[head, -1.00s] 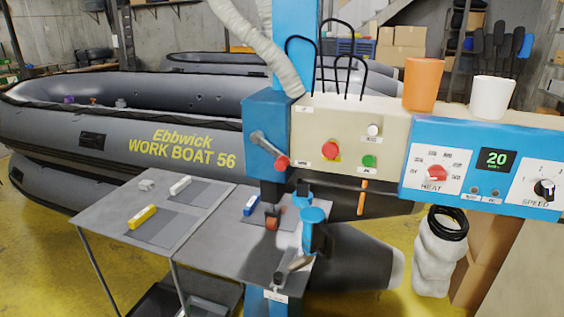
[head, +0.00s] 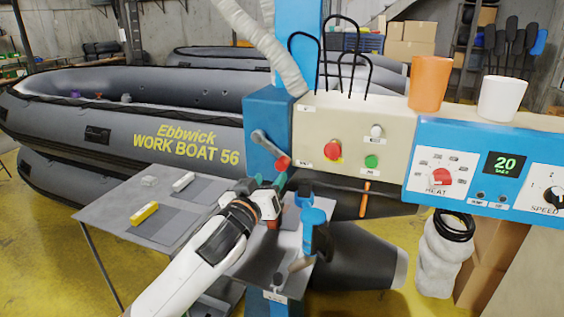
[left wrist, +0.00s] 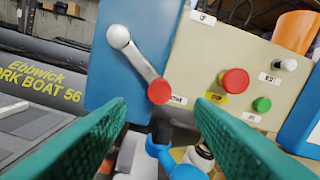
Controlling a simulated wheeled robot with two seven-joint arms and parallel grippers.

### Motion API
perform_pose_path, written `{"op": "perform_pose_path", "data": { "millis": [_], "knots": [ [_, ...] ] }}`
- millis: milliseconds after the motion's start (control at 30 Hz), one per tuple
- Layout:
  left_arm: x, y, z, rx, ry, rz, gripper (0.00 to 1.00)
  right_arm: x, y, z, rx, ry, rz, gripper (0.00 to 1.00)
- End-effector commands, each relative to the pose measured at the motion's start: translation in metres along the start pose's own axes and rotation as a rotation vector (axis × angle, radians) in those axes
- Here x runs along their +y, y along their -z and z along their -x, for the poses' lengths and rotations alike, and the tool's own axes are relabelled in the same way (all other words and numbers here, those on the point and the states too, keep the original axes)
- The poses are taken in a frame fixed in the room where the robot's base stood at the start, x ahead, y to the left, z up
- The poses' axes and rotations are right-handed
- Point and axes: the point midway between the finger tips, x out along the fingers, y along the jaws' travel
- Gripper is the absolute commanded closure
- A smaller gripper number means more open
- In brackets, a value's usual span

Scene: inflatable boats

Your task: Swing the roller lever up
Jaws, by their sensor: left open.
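The roller lever (head: 270,148) is a grey arm with a red knob (head: 283,162) on the blue housing of the machine. It slants down and right from its pivot. In the left wrist view the lever (left wrist: 139,63) has a pale pivot cap at upper left, and its red knob (left wrist: 159,91) hangs beside a lower label, below an "UP" label. My left gripper (head: 270,182) is just below the knob in the head view. In the wrist view its green fingers (left wrist: 160,105) are open and empty, with the knob showing between and beyond their tips. My right gripper is not in view.
A cream panel (head: 313,113) with red and green buttons is right of the lever. A blue control box (head: 459,132) carries orange and white cups. A grey table (head: 110,212) stands below left, and blue-topped roller parts (head: 313,220) sit under the lever.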

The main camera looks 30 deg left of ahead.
Motion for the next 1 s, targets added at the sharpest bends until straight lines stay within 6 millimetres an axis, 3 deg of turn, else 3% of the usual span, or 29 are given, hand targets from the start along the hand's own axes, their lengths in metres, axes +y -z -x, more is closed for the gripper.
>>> {"op": "perform_pose_path", "data": {
  "millis": [200,433,867,1000],
  "knots": [
    [-0.001,-0.003,-0.046,0.0,-0.001,-0.002,0.52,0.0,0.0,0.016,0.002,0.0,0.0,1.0],
    [0.0,-0.001,-0.078,0.002,-0.001,-0.001,0.52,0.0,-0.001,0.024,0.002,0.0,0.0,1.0],
    [0.0,0.001,-0.089,0.002,0.001,-0.002,0.52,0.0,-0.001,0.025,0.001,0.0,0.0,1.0],
    [0.0,0.001,-0.089,0.002,0.001,-0.001,0.71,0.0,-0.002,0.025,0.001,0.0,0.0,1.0]
  ]
}}
